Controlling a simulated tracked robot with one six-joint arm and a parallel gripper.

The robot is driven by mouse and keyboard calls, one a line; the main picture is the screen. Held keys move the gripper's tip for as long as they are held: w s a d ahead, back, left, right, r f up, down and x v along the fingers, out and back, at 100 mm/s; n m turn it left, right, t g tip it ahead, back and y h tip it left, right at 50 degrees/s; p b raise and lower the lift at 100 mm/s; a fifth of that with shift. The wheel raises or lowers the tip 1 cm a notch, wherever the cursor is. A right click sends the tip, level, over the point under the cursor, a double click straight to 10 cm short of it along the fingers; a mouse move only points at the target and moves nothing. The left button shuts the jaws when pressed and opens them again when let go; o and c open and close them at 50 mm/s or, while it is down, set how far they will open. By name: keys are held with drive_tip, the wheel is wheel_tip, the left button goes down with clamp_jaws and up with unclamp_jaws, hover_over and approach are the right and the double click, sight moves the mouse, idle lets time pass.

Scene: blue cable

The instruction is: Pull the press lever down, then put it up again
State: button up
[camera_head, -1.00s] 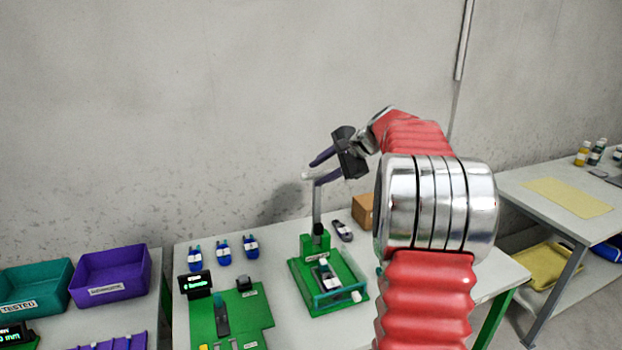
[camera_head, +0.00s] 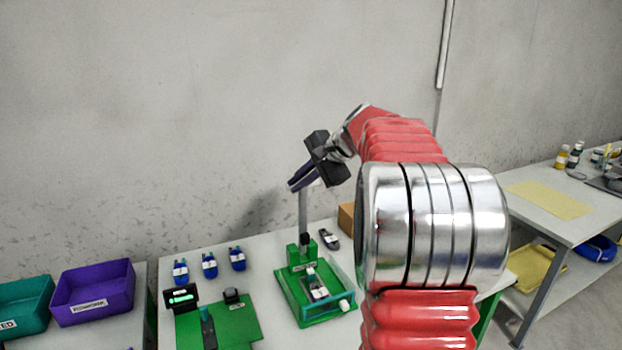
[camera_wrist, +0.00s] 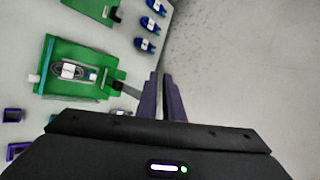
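The press (camera_head: 318,296) has a green base with a grey upright lever (camera_head: 303,212) at its back. A dark part with a pale end sits inside the press frame; it also shows in the wrist view (camera_wrist: 70,70). My gripper (camera_head: 297,183) is at the top of the lever, with its purple fingers close together there. The fingers hide the lever's upper end. In the wrist view my fingers (camera_wrist: 163,90) stand side by side with a thin gap, and the grip itself is hard to make out.
Purple (camera_head: 93,291) and teal (camera_head: 25,304) bins are at far left. A wall is behind.

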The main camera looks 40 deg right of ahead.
drive_tip(key=s+a+n, duration=0.1)
drive_tip(key=a, duration=0.3)
drive_tip(key=s+a+n+g, duration=0.1)
drive_tip(key=s+a, duration=0.1)
drive_tip(key=a, duration=0.2)
drive_tip(key=s+a+n, duration=0.2)
drive_tip(key=a, duration=0.1)
drive_tip(key=shift+s+a+r+g, duration=0.1)
drive_tip(key=shift+s+a+g, duration=0.2)
drive_tip(key=shift+a, duration=0.1)
clamp_jaws()
drive_tip(key=s+a+f+n+h, duration=0.1)
drive_tip(key=s+a+f+n, duration=0.2)
drive_tip(key=s, duration=0.5)
drive_tip(key=s+a+f+n+g+h, duration=0.1)
drive_tip(key=s+a+f+n, duration=0.2)
drive_tip(key=s+a+n, duration=0.2)
drive_tip(key=s+a+f+n+h, duration=0.1)
drive_tip(key=s+a+f+n, duration=0.3)
drive_tip(key=s+a, duration=0.5)
drive_tip(key=s+n, duration=0.1)
drive_tip(key=s, duration=0.2)
drive_tip(key=shift+s+f, duration=0.1)
